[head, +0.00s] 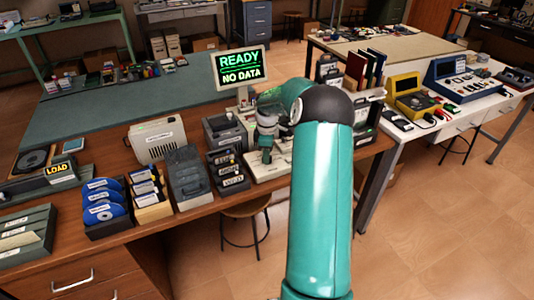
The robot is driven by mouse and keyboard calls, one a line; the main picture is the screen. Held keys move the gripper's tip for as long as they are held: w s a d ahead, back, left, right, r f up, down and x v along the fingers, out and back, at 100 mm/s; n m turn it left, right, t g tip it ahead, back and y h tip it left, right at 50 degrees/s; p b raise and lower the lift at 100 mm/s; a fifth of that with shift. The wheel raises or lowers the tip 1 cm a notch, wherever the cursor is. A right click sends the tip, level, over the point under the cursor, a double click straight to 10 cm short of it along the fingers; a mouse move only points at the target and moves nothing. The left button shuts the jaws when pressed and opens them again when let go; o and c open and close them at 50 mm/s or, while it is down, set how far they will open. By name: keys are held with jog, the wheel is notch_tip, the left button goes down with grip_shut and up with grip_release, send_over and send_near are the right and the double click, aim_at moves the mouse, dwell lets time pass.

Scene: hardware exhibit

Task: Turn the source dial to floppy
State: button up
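A screen (240,69) with green text "READY" and "NO DATA" stands on the wooden desk. Below it is a pale panel (278,170) at the desk's front edge. My gripper (266,157) points down at this panel, low over it or touching it; I cannot tell which. My teal arm comes in from the bottom and covers part of the panel's right side. No source dial or floppy marking can be made out; the gripper hides part of the panel. Its fingers are too small to show whether they are open or shut.
Left of the panel stand a dark stacked rack (228,172), a grey case (187,178), a beige box (157,139), and a tray of blue discs (104,205). A stool (246,209) is under the desk. A white table (440,118) with instruments is at right.

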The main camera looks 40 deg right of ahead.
notch_tip(320, 180, up, 14)
dwell(0.6)
jog(key=shift+f, duration=0.1)
